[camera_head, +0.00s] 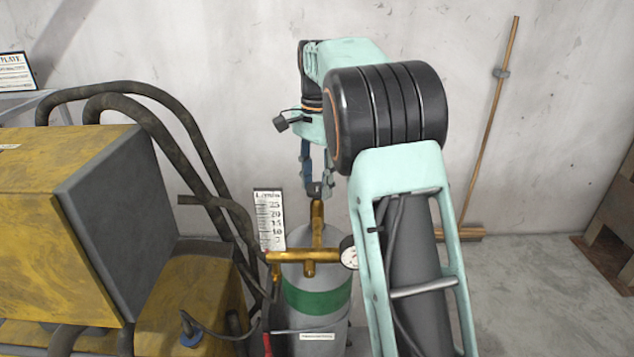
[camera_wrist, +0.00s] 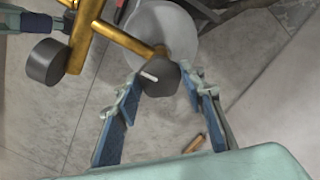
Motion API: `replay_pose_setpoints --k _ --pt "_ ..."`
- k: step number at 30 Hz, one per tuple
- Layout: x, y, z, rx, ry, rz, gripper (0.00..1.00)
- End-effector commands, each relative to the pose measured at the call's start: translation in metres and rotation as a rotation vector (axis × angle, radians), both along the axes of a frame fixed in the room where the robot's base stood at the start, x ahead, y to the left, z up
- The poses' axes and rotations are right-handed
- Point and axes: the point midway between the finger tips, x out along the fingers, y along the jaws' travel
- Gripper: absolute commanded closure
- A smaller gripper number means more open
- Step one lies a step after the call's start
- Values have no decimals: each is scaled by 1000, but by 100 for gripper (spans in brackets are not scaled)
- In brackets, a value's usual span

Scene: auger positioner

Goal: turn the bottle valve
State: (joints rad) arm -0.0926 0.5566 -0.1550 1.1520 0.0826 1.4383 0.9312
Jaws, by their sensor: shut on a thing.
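The gas bottle (camera_head: 318,303) is grey with a green band and stands upright on the floor. A brass valve fitting (camera_head: 317,228) rises from its top, with a round gauge (camera_head: 348,252) on its right side. The dark valve knob (camera_wrist: 163,82), with a small white mark, sits at the end of a brass stem in the wrist view. My gripper (camera_wrist: 164,84) is shut on this knob, one blue-padded finger on each side. In the head view my gripper (camera_head: 316,186) is above the brass fitting and mostly covers the knob.
A yellow and grey machine (camera_head: 60,230) with thick dark hoses (camera_head: 190,125) stands close on the left. A white scale plate (camera_head: 270,220) is just left of the bottle. A broom (camera_head: 490,120) leans on the wall at right. Bare floor (camera_head: 520,290) lies to the right.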

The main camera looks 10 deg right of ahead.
Motion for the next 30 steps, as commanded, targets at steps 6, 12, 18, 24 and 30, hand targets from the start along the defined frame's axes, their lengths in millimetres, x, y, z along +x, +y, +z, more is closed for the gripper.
replay_pose_setpoints --k 6,12,18,24,30 --pt "0 0 0 -1 1 6 87" --pt "0 -1 2 0 2 62 87" --pt "0 -1 3 -1 3 191 87" --pt "0 -1 3 0 3 373 87" --pt "0 -1 3 0 2 564 87"
